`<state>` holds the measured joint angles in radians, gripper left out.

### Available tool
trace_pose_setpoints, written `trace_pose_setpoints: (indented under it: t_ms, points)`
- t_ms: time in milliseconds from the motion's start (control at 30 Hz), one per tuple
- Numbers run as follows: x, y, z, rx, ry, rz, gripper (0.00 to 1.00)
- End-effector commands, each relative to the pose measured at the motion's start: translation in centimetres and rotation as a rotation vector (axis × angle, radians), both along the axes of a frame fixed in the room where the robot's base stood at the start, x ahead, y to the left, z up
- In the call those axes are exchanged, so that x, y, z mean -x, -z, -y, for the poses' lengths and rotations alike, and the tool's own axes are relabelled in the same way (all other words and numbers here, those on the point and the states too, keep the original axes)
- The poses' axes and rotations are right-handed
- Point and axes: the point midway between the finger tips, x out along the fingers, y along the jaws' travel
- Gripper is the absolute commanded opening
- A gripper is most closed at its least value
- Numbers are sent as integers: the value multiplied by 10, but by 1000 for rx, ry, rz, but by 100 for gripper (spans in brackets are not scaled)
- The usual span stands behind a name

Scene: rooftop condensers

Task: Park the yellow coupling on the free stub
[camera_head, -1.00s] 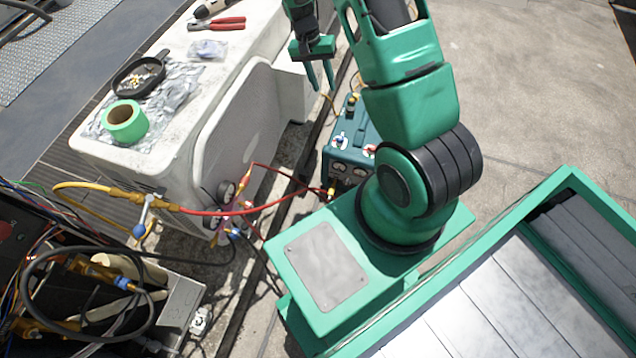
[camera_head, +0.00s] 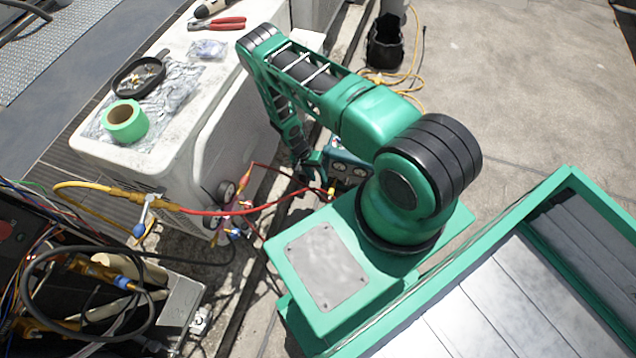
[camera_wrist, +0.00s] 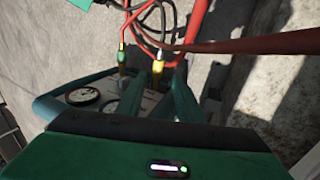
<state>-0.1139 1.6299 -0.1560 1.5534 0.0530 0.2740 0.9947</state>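The yellow coupling (camera_wrist: 157,68) sits at the end of a hose at the teal machine (camera_wrist: 55,110), close to its gauges. In the head view a small yellow fitting (camera_head: 331,192) shows at the machine's near edge, at the red hose's end. My gripper (camera_wrist: 159,80) has its two fingers apart, one on each side of the yellow coupling, with a gap visible between them. In the head view my gripper (camera_head: 313,172) is low beside the machine (camera_head: 347,150), partly hidden by my arm. A green-ended fitting (camera_wrist: 122,58) stands just left of the coupling. I cannot pick out the free stub.
A red hose (camera_head: 250,211) runs left to a yellow hose (camera_head: 95,188) and a valve manifold (camera_head: 235,208). Bare concrete (camera_head: 520,90) lies right.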

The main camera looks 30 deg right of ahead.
Motion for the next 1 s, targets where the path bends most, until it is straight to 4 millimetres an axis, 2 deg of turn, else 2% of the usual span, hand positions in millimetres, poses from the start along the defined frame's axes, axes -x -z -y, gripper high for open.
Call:
trace_pose_setpoints:
  t_ms: [100, 367, 700, 1000]
  points:
    - [13, 19, -2, 2, 6, -4, 33]
    - [22, 40, 1, 4, 9, -5, 33]
    - [39, 91, 14, 3, 8, -4, 33]
    - [48, 120, 21, 4, 8, -5, 33]
